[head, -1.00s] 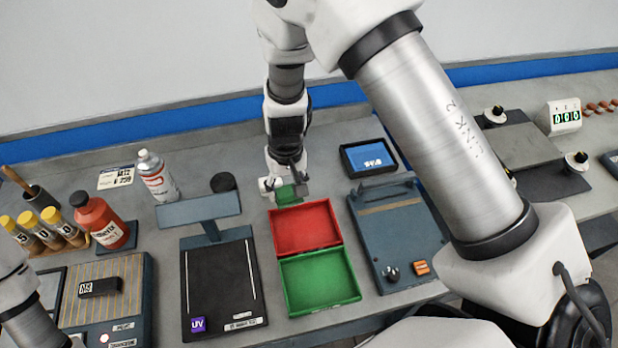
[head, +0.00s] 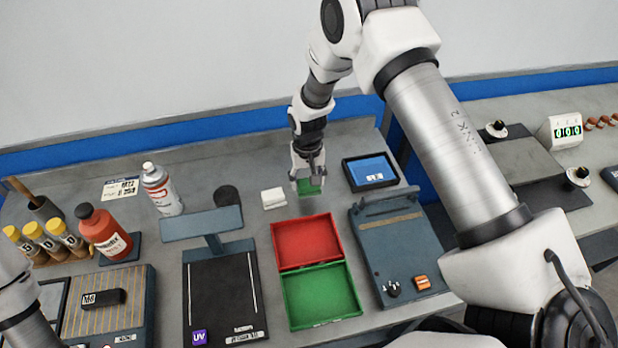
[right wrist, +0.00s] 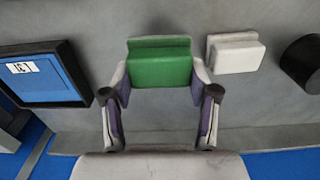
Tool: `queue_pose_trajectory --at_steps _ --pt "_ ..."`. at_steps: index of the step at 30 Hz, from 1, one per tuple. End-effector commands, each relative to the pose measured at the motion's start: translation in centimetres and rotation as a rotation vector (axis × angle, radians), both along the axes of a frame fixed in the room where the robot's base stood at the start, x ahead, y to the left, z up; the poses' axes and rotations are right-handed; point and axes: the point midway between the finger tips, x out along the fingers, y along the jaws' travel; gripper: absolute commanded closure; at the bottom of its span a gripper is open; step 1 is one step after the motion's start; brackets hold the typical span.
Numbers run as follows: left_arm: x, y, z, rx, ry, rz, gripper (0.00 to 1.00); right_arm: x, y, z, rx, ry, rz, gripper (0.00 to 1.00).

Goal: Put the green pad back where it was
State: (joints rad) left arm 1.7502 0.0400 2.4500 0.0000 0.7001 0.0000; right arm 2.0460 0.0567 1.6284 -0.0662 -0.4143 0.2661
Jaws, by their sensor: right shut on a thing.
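The green pad (head: 308,189) is between the fingers of my right gripper (head: 308,179), over the back of the bench. In the right wrist view the green pad (right wrist: 160,66) is a block with a raised strip along one edge, and the fingers are closed against its two sides. I cannot tell whether its underside touches the bench. A white pad (head: 273,198) of like shape lies just left of it in the head view; it also shows in the right wrist view (right wrist: 236,54). My left gripper is out of view; only part of that arm shows.
A red tray (head: 336,224) and a green tray (head: 355,306) are in front of the gripper. A dark round puck (head: 227,195) and a spray can (head: 162,190) are to the left.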

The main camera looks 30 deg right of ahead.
Motion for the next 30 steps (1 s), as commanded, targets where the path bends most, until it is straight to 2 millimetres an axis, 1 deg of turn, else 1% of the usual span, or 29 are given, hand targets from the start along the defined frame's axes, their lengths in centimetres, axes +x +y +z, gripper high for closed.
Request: queue_pose_trajectory --at_steps 1,4,9,12,17,20,21,22,23,30 --pt "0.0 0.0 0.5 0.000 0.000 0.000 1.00 0.7 -0.6 0.1 0.001 -0.001 -0.002 0.68" --pt "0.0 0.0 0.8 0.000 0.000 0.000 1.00 1.2 -1.1 -0.4 0.000 0.002 0.000 0.68" --pt "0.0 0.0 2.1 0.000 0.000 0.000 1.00 1.2 -1.1 -3.0 0.000 0.002 0.002 0.68" --pt "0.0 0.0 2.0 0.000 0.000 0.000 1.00 1.2 -1.1 -3.7 -0.001 0.000 0.003 0.68" --pt "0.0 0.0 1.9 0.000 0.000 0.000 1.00 1.2 -1.0 -3.7 0.000 0.000 0.002 0.68" --pt "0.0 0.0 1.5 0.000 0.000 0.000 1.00 1.2 -1.0 -4.1 0.000 0.000 0.002 0.68" --pt "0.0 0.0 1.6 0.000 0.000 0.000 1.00 1.2 -1.0 -4.1 0.000 0.000 0.002 0.33" --pt "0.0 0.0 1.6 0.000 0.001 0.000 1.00 1.2 -1.0 -4.0 0.000 0.000 0.002 0.23" --pt "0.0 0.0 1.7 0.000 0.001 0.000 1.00 1.2 -1.0 -4.0 0.000 0.000 0.002 0.15" --pt "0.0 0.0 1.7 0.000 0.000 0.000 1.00 1.2 -1.0 -4.0 0.000 0.000 0.002 0.15"
